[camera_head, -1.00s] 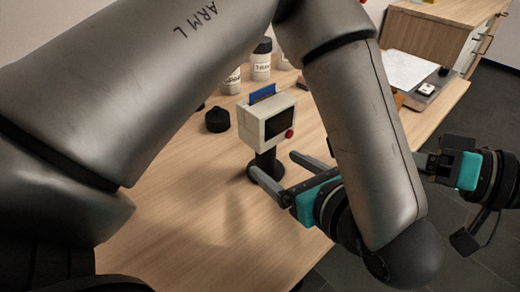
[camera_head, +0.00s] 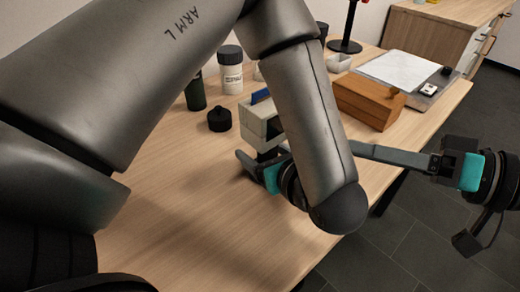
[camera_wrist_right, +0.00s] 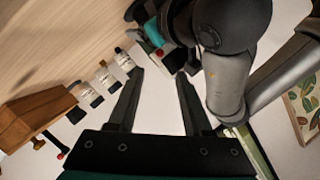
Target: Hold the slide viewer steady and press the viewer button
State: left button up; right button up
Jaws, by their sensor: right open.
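The slide viewer (camera_head: 258,121), a pale box with a blue slide on top, stands on the table. My left forearm hides its right part and red button in the head view. In the right wrist view, part of the viewer (camera_wrist_right: 143,45) and its red button (camera_wrist_right: 159,53) show beside my left gripper. My left gripper (camera_head: 256,160) is low at the viewer's stand, with one finger visible to the left; its grip is hidden. My right gripper (camera_head: 362,151) is open and empty, right of my left forearm; its fingers (camera_wrist_right: 160,76) point toward the viewer's side.
A wooden box (camera_head: 368,101), a white bowl (camera_head: 339,63) and a paper sheet (camera_head: 400,71) lie right. The left front table is clear.

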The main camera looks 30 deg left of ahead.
pick_arm(q)
grip_shut()
dwell(0.3)
pick_arm(e)
jog(key=shift+c, duration=0.2)
grip_shut()
dwell(3.4)
